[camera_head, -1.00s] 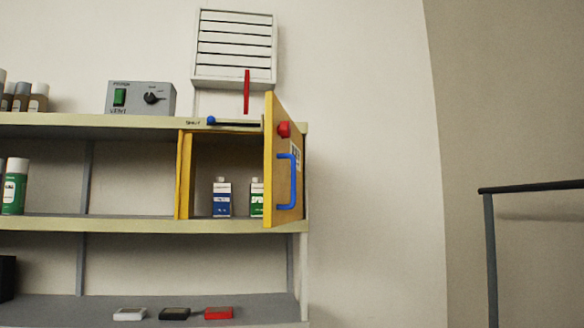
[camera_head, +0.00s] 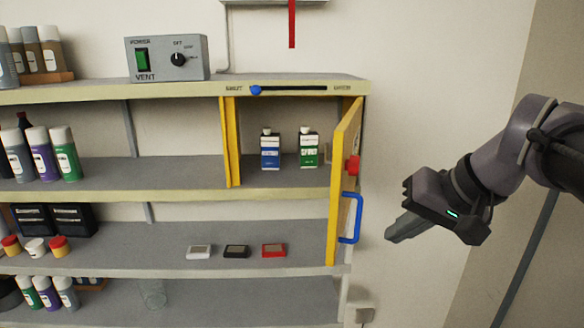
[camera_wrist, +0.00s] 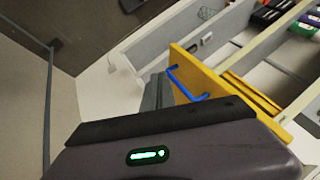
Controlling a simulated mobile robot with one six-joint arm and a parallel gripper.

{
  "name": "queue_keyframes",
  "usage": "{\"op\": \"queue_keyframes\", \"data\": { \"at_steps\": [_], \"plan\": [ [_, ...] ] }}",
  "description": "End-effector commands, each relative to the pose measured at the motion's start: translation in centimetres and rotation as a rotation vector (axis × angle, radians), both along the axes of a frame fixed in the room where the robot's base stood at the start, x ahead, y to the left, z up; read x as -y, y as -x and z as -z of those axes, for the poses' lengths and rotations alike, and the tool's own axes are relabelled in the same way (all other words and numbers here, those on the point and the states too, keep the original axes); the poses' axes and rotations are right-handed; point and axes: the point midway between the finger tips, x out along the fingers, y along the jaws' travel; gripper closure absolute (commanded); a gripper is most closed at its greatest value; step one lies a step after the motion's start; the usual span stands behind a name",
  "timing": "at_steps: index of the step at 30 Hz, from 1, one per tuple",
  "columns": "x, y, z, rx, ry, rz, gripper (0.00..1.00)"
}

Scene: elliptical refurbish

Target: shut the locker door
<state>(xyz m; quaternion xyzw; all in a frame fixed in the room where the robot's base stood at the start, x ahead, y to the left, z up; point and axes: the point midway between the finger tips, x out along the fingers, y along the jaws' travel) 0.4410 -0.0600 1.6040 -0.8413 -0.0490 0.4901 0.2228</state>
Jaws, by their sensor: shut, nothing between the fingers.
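The locker is a yellow-framed compartment in the shelf unit. Its yellow door (camera_head: 345,180) stands open, swung outward on the right side, with a blue handle (camera_head: 351,217) and a red knob (camera_head: 352,166) on its outer face. The door (camera_wrist: 215,85) and blue handle (camera_wrist: 187,84) also show in the wrist view. My gripper (camera_head: 392,238) is shut and empty, to the right of the door and apart from it, a little lower than the handle. In the wrist view my fingers (camera_wrist: 157,92) point toward the handle side of the door.
A blue bottle (camera_head: 270,150) and a green bottle (camera_head: 308,149) stand inside the locker. A blue-knobbed slider (camera_head: 256,90) is above it. A vent control box (camera_head: 166,58) sits on the top shelf. Several bottles stand at left. The wall right of the shelf is clear.

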Motion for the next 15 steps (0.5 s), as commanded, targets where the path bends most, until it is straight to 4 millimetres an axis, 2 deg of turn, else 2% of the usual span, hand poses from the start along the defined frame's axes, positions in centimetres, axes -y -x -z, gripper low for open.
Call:
{"op": "queue_keyframes", "data": {
  "at_steps": [1,4,15],
  "plan": [
    [0.2,-0.2,-0.6,0.001,-0.001,-0.002,1.0],
    [-0.1,-0.7,0.4,0.002,-0.003,-0.005,1.0],
    [-2.5,-4.6,6.9,-0.001,-0.002,-0.007,1.0]
  ]
}}
